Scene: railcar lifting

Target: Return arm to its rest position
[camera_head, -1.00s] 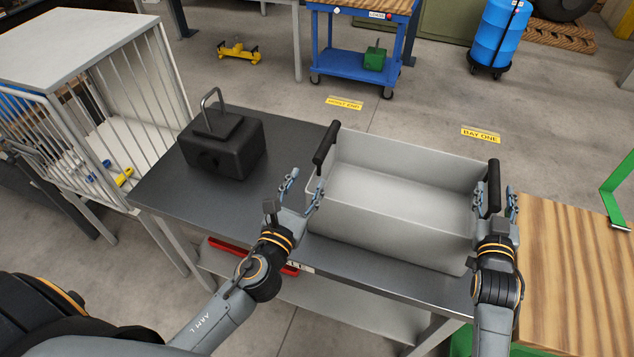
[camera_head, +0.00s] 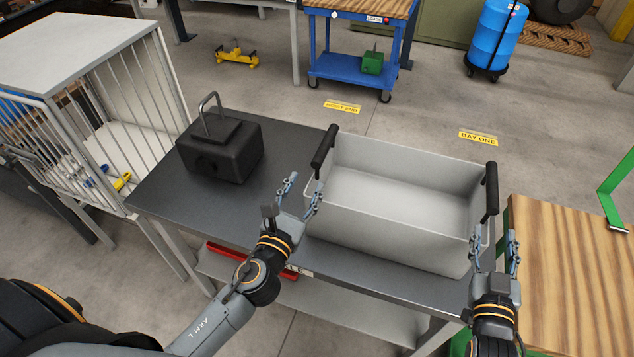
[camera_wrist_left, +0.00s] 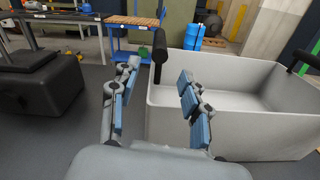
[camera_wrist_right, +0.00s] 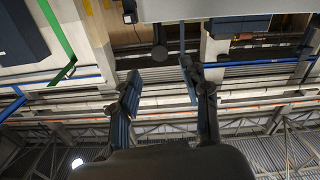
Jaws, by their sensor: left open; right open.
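My left gripper (camera_head: 299,192) is open and empty above the dark table, just left of the grey bin (camera_head: 400,190). Its two fingers stand apart in the left wrist view (camera_wrist_left: 155,95), with the bin's near corner (camera_wrist_left: 165,135) beside the right finger. My right gripper (camera_head: 495,256) is open and empty at the bin's right front corner, below and apart from the right black handle (camera_head: 491,188). In the right wrist view its fingers (camera_wrist_right: 160,95) are spread with nothing between them.
A black block with a metal loop (camera_head: 220,150) stands left on the dark table (camera_head: 265,215). A barred cage (camera_head: 100,100) is at the left. A wooden-topped table (camera_head: 575,270) is close to my right gripper. Bare floor (camera_head: 420,90) lies behind the bin.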

